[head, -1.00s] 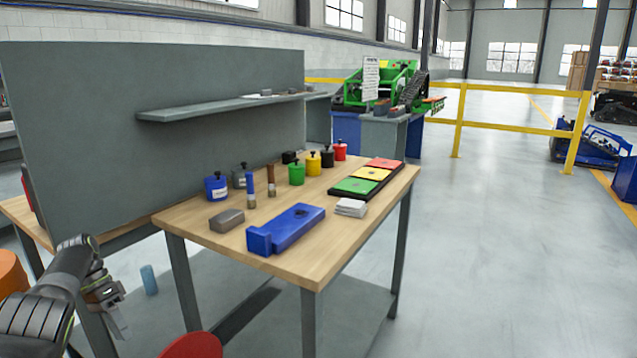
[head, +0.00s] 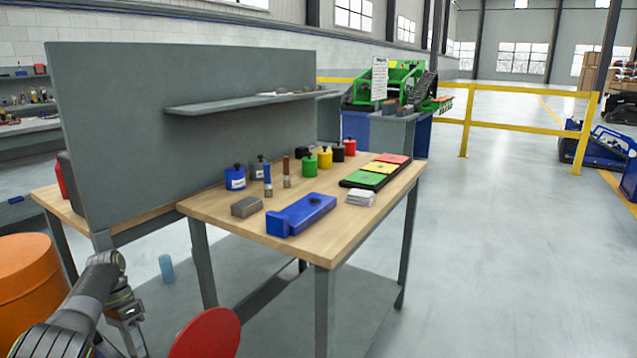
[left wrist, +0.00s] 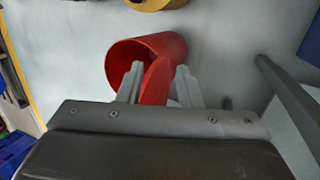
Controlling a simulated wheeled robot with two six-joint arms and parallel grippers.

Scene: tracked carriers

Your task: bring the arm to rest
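My left gripper (head: 134,330) hangs low at the lower left in the head view, beside the workbench (head: 220,213) and clear of its top. My right gripper is in neither current view.
An orange drum (head: 30,285) and a red disc (head: 210,336) are near my left arm. Open floor (head: 500,260) lies right.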

